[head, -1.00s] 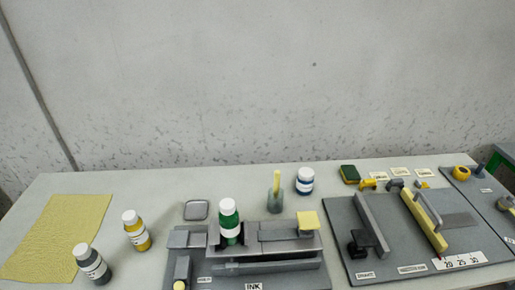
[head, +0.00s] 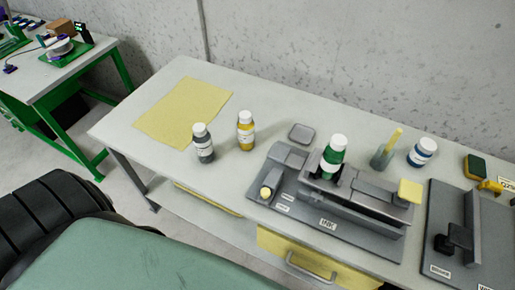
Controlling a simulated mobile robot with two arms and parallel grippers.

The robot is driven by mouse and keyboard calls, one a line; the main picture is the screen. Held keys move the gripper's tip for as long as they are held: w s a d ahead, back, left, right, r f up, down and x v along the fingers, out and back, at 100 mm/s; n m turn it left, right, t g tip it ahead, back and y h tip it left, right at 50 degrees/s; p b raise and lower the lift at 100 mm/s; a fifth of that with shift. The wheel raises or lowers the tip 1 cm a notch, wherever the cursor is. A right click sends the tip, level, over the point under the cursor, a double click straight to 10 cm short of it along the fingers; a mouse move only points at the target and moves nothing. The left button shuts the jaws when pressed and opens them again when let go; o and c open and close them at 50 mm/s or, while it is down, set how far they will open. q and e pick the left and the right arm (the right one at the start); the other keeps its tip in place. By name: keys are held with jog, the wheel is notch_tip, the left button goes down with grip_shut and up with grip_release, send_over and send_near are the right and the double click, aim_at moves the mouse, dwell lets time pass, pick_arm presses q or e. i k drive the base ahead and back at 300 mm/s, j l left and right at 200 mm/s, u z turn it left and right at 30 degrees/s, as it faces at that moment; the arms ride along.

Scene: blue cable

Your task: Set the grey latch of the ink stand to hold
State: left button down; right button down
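The ink stand (head: 375,241) is a dark grey base with grey blocks and a long rail, near the front edge of the table in the head view. It bears an "INK" label (head: 328,224). At its left end is a grey block with a round pale yellow knob (head: 265,192), beside two small labels too small to read surely. I cannot tell for certain which grey part is the latch, or its setting. A green bottle with a white cap (head: 333,158) stands upright in the stand, and a yellow square pad (head: 410,191) tops its right end. Neither gripper is in view.
A grey bottle (head: 203,146) and a yellow bottle (head: 246,134) stand left of the stand, near a yellow cloth (head: 183,112). Behind are a grey tray (head: 301,132), a cup with a yellow stick (head: 382,157) and a blue-labelled jar (head: 422,153). Another fixture board (head: 439,215) is at right.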

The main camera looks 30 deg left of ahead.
aim_at(271, 183)
jog(key=u, duration=0.8)
